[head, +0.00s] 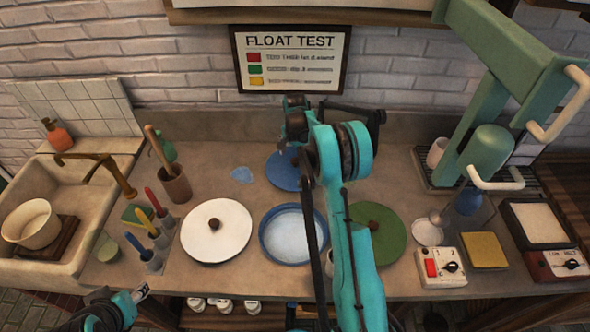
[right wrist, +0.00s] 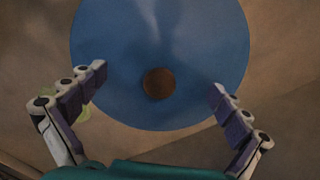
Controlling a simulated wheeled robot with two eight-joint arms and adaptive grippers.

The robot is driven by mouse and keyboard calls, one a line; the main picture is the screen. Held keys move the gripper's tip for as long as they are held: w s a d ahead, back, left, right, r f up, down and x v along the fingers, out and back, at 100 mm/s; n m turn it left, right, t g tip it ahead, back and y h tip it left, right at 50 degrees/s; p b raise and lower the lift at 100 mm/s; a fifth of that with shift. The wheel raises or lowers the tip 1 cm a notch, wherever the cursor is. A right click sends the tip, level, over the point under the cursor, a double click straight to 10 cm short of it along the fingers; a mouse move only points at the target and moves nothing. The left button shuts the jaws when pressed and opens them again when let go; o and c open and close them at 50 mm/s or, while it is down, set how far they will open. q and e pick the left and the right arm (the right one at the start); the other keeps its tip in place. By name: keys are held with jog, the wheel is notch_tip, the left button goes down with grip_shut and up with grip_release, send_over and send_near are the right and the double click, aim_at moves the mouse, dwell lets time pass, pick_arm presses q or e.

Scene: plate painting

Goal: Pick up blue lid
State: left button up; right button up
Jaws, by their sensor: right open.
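The blue lid (head: 281,172) lies at the back middle of the counter, partly hidden behind my right arm in the head view. In the right wrist view the blue lid (right wrist: 200,60) is a round blue disc with a brown knob (right wrist: 159,83) at its middle. My right gripper (right wrist: 157,95) is open and empty, with one finger on each side of the knob and apart from it. In the head view my right gripper is mostly hidden by its own arm. My left gripper (head: 138,294) is at the lower left edge, off the front of the counter; its jaws are too small to read.
A blue-rimmed pan (head: 265,240) with pale contents stands in front of the lid. A white lid (head: 228,220) is left of it, and a green lid (head: 392,232) right. A brown cup of tools (head: 176,188) and a sink (head: 45,175) are at left. A green press (head: 500,100) stands right.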

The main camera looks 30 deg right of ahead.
pick_arm(q)
jog(key=shift+s, duration=0.1)
pick_arm(e)
jog(key=shift+r, duration=0.1)
grip_shut()
pick_arm(q)
jog(key=shift+r, duration=0.1)
